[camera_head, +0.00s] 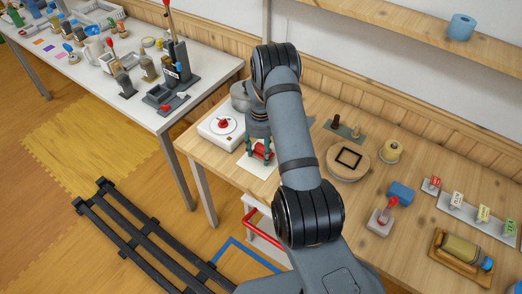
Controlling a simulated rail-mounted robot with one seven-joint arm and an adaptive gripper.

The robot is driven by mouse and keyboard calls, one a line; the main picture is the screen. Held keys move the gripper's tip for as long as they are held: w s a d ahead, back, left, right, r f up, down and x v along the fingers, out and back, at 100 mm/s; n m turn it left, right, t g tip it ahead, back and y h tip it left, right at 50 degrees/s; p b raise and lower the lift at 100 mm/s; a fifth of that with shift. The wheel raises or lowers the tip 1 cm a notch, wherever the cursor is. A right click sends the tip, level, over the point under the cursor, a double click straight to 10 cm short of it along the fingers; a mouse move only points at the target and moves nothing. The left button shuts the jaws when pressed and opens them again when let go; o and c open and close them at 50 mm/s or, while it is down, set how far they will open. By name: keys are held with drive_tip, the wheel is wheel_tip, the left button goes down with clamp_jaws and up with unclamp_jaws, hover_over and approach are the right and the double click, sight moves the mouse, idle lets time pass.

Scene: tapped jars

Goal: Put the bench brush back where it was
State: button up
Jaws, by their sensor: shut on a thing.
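My gripper (260,154) is low over the wooden table, just right of a white device with a red knob (221,125). Its green fingers are shut on a red, roller-like thing (262,148). I cannot tell from this view whether this is the bench brush; no other thing in view is clearly a brush. A white sheet (257,167) lies under the gripper. I cannot tell whether the red thing touches the sheet. My arm hides part of the table behind and to the right of the gripper.

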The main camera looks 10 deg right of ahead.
sight(261, 148)
drive_tip(key=shift+f+b, duration=0.2)
drive_tip(key=shift+b, duration=0.1)
drive_tip(key=o, duration=1.1)
drive_tip(key=shift+r, duration=0.1)
drive_tip(key=shift+r, duration=0.1)
drive_tip(key=shift+r+p, duration=0.25)
drive_tip(key=shift+p, duration=0.1)
wheel_tip(261, 148, up, 12)
drive_tip(key=b, duration=0.3)
drive_tip(key=shift+f, duration=0.15)
